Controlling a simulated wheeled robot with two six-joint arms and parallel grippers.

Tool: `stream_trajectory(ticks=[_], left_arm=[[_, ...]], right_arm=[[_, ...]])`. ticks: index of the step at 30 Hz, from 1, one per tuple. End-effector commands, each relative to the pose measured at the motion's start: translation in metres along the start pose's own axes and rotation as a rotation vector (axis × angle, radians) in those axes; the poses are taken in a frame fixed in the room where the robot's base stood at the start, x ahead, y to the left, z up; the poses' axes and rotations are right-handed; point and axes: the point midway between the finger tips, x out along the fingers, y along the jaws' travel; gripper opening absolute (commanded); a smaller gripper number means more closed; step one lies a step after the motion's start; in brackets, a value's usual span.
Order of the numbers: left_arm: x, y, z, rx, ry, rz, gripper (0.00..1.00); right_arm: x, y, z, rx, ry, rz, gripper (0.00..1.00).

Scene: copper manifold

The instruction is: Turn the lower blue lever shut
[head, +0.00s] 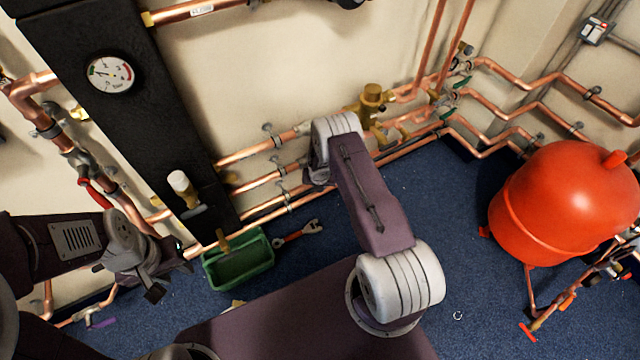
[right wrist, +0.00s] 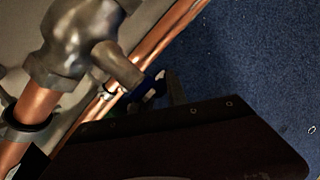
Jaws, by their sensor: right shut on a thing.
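A small piece of the blue lever (right wrist: 154,89) shows in the right wrist view, beside a metal valve fitting (right wrist: 80,45) on a copper pipe. My right gripper (right wrist: 172,92) is shut on the blue lever; its dark body hides most of the lever. In the head view my right arm reaches to the low pipes at the wall, and its own links hide the gripper and the lever. My left gripper (head: 168,274) is open and empty, in front of the wall pipes at the left.
A green bin (head: 238,268) and a red-handled wrench (head: 298,232) lie on the blue floor by the wall. A red tank (head: 565,205) stands at the right. A pressure gauge (head: 110,74) sits on the black panel. A red lever (head: 95,194) is at the left pipes.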

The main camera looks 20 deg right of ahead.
Motion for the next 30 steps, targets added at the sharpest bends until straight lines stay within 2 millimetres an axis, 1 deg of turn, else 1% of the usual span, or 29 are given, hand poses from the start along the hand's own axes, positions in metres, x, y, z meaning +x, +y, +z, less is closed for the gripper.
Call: stream_trajectory(ticks=[1, 6, 7, 8, 9, 17, 20, 23, 26, 27, 30], left_arm=[[0.000, 0.000, 0.000, 0.000, 0.000, 0.000, 0.36], [0.000, 0.000, 0.000, 0.000, 0.000, 0.000, 0.36], [0.000, 0.000, 0.000, 0.000, 0.000, 0.000, 0.36], [0.000, 0.000, 0.000, 0.000, 0.000, 0.000, 0.36], [0.000, 0.000, 0.000, 0.000, 0.000, 0.000, 0.36], [0.000, 0.000, 0.000, 0.000, 0.000, 0.000, 0.36], [0.001, 0.000, 0.000, 0.000, 0.000, 0.000, 0.36], [0.002, 0.000, 0.000, 0.000, 0.000, 0.000, 0.36], [0.004, 0.000, 0.000, 0.000, 0.000, 0.000, 0.36], [0.019, 0.000, 0.002, 0.000, 0.001, 0.000, 0.36], [0.041, -0.001, 0.004, 0.000, -0.001, 0.000, 0.36]], right_arm=[[0.001, 0.003, -0.004, 0.003, 0.010, 0.009, 0.00], [0.001, 0.003, -0.005, 0.002, 0.010, 0.009, 0.00], [0.001, 0.003, -0.005, 0.002, 0.011, 0.009, 0.24], [0.001, 0.003, -0.005, 0.001, 0.011, 0.010, 0.33], [0.001, 0.003, -0.005, 0.001, 0.010, 0.009, 0.39], [0.000, 0.002, -0.003, 0.000, 0.006, 0.006, 0.39], [-0.003, 0.003, -0.002, -0.003, 0.005, 0.006, 0.39], [-0.014, 0.003, -0.002, -0.004, 0.004, 0.007, 0.39], [-0.030, 0.004, -0.003, -0.004, 0.006, 0.008, 0.39], [-0.024, 0.003, -0.010, -0.004, 0.007, 0.007, 0.39], [-0.025, 0.002, -0.019, -0.005, 0.007, 0.006, 0.39]])
